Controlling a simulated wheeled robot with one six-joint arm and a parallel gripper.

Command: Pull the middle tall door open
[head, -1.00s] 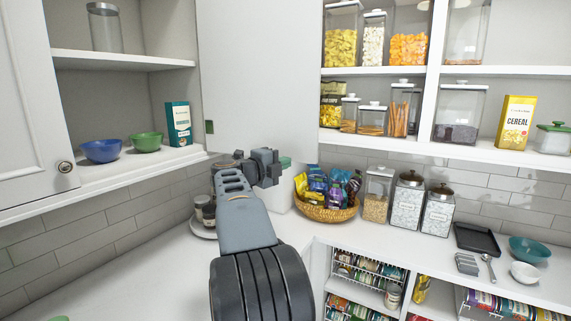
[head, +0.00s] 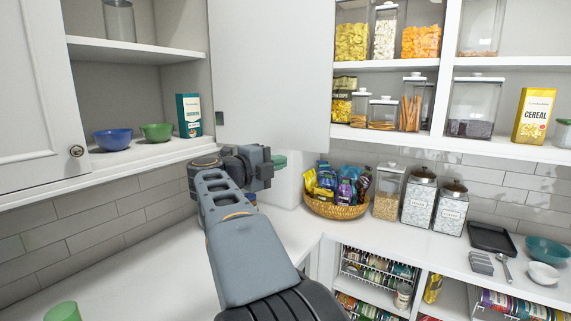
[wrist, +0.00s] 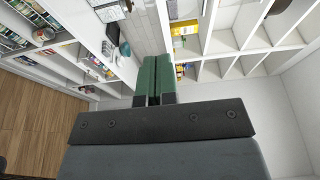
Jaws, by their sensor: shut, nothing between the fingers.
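A tall plain white door panel (head: 272,75) stands swung out between the left open shelves and the right open shelves in the head view. I take it as the middle tall door. A small dark green mark (head: 219,118) shows near its lower left edge; no handle shows on this face. My gripper (head: 279,161) is just below the door's bottom edge in the picture, above the counter; whether it touches the door I cannot tell. In the wrist view its two green fingers (wrist: 154,80) lie together, with nothing between them.
At left is a closed white door (head: 35,95) with a round knob. Blue (head: 113,139) and green bowls stand on the shelf beside it. Below and right of my gripper, the counter (head: 285,232) holds a snack basket (head: 338,209) and jars. A green cup (head: 63,312) stands at front left.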

